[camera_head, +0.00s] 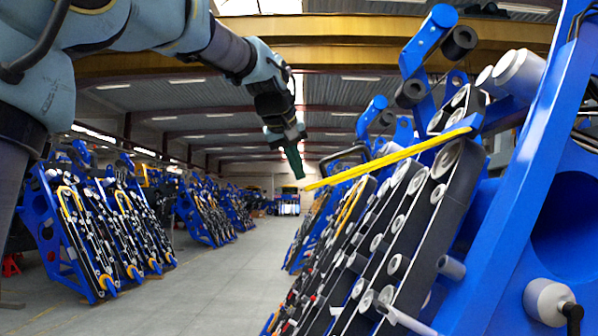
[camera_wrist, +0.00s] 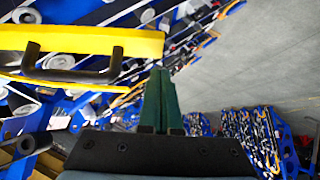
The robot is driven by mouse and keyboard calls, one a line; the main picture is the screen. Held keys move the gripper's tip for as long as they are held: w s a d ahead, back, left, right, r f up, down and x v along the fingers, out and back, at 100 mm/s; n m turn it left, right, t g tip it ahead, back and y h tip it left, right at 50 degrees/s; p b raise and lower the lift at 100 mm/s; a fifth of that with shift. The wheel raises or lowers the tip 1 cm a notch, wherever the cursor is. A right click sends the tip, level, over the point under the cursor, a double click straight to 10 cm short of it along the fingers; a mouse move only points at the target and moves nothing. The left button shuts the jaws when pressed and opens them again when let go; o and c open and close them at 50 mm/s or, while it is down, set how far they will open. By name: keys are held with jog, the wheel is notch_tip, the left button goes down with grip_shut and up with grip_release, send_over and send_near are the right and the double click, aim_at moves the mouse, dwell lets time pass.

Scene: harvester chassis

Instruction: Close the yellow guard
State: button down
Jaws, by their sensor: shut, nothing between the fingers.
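The yellow guard (camera_head: 390,160) shows nearly edge-on in the head view, a long thin bar sticking out leftward from the blue harvester chassis (camera_head: 520,200) over its black belts and rollers. In the wrist view the guard (camera_wrist: 110,41) is a wide yellow panel at the upper left with a black handle (camera_wrist: 72,74) on it. My gripper (camera_head: 298,174) has green fingers pointing down, just left of the guard's free end. In the wrist view my gripper (camera_wrist: 160,75) is shut and empty, to the right of the handle. I see no clear contact with the guard.
More blue chassis units (camera_head: 95,230) with belts stand in a row on the left. A grey floor aisle (camera_head: 215,275) runs between the rows and is clear. Rollers and blue brackets (camera_head: 430,40) project at the upper right of the near chassis.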

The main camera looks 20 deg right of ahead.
jog(key=shift+d+f, duration=0.15)
jog(key=shift+f, duration=0.4)
jog(key=shift+f, duration=0.1)
